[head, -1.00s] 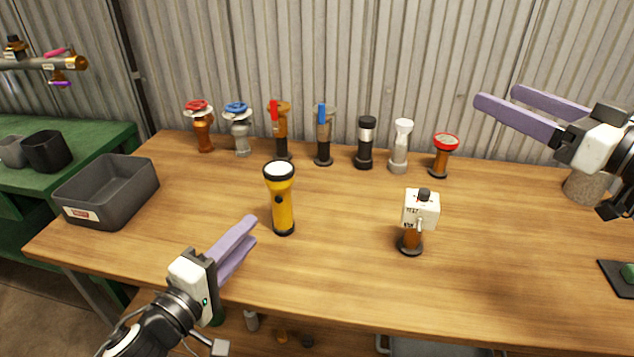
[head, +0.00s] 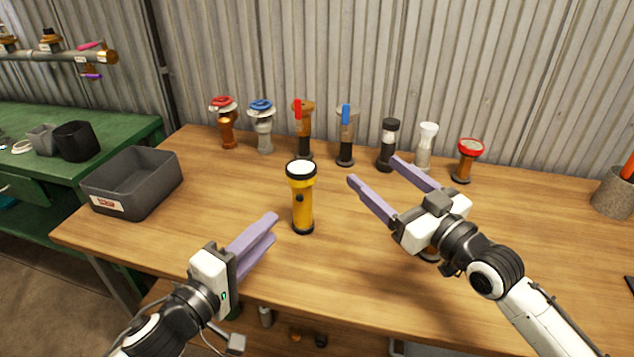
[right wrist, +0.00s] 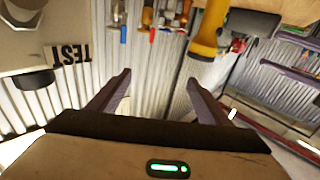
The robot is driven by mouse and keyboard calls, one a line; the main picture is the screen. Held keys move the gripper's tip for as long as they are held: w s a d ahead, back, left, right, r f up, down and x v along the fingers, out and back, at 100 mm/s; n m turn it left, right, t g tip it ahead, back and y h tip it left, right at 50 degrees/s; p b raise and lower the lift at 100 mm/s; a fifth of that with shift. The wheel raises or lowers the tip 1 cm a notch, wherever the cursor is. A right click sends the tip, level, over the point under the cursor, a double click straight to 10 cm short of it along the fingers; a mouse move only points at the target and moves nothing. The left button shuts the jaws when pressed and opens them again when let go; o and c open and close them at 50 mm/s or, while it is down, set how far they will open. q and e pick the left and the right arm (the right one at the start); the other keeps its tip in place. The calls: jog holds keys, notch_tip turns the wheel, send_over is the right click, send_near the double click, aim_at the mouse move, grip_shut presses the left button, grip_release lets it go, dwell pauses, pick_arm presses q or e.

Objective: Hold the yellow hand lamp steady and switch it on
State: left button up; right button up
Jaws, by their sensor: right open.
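The yellow hand lamp (head: 303,205) stands upright on the wooden workbench, white lens up, with a dark button on its side. It also shows in the right wrist view (right wrist: 208,35), near the top, right of centre. My left gripper (head: 274,226) is low over the bench, left of the lamp and apart from it. Its fingers overlap in the picture, so their opening is unclear. My right gripper (head: 374,171) is open and empty, right of the lamp. Its two fingers (right wrist: 158,78) stand apart in the right wrist view.
Several valves and lamps stand along the back, including a red-wheel valve (head: 224,125) and a red-topped lamp (head: 468,160). A grey bin (head: 130,185) is at left. A white block marked TEST (right wrist: 45,60) is close to my right gripper; the arm mostly hides it in the head view.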

aim_at(309, 174)
jog(key=shift+m+h, duration=0.6)
jog(key=shift+h, duration=0.2)
jog(key=a, duration=0.4)
jog(key=w+a+f, duration=0.1)
jog(key=a, duration=0.3)
jog(key=a+f, duration=0.1)
jog(key=a, duration=0.2)
jog(key=shift+w+a, duration=0.35)
jog(key=shift+a, duration=0.05)
jog(key=x, duration=1)
jog(key=shift+a, duration=0.2)
jog(key=shift+c, duration=0.4)
jog(key=c, duration=1.1)
pick_arm(q)
jog(key=shift+c, duration=0.7)
pick_arm(e)
jog(key=shift+c, duration=0.9)
pick_arm(q)
grip_shut()
